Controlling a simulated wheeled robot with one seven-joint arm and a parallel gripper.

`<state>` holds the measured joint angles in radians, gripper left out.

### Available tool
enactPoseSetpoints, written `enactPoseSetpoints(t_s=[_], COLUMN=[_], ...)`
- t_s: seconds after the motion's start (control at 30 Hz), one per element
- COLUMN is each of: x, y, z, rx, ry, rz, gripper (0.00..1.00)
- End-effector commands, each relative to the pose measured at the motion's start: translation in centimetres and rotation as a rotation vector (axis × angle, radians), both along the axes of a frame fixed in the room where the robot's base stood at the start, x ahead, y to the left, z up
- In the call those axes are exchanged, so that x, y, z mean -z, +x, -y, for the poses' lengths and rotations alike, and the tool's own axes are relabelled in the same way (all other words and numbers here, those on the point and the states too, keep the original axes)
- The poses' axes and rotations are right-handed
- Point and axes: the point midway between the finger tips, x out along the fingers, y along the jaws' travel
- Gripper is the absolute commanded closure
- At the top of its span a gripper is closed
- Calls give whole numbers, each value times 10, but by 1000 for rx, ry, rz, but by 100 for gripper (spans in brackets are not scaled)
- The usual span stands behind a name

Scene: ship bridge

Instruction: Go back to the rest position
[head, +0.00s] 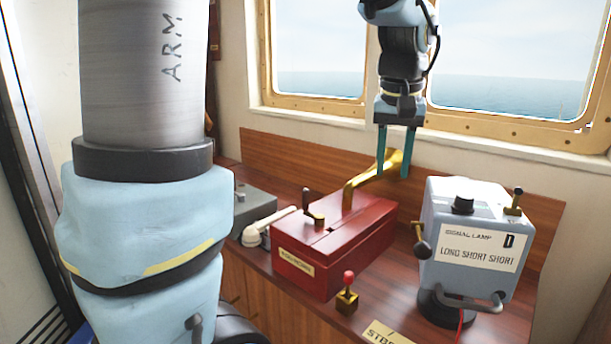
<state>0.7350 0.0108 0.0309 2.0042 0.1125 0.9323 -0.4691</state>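My gripper (396,150) hangs at the upper middle of the head view, pointing down in front of the window wall. Its two teal fingers are apart, with a gap between them. It is above and behind the red box (345,250), near the raised end of the brass handle (376,175). The handle passes just behind or between the fingertips; I cannot tell whether they touch. Nothing is clearly held. My large arm links fill the left of the view and hide part of the desk.
A grey-blue signal lamp box (470,240) with knob and levers stands right on the wooden desk (390,312). A small red-knobbed lever (347,292) stands in front. A white handset (262,232) and grey box (252,208) lie left. Windows (505,60) are behind.

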Motion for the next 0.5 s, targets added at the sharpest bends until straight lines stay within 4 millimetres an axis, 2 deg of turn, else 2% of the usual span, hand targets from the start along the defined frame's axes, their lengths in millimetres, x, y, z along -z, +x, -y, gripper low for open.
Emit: enactPoseSetpoints(t_s=[0.17, 0.27, 0.4, 0.5], x=[40, 70, 116, 141], y=[11, 12, 0, -15], z=[-50, -90, -155, -190], rx=[-40, -70, -125, -157], ry=[7, 10, 10, 8], rz=[-25, -41, -63, -73], gripper=[60, 60, 60, 60])
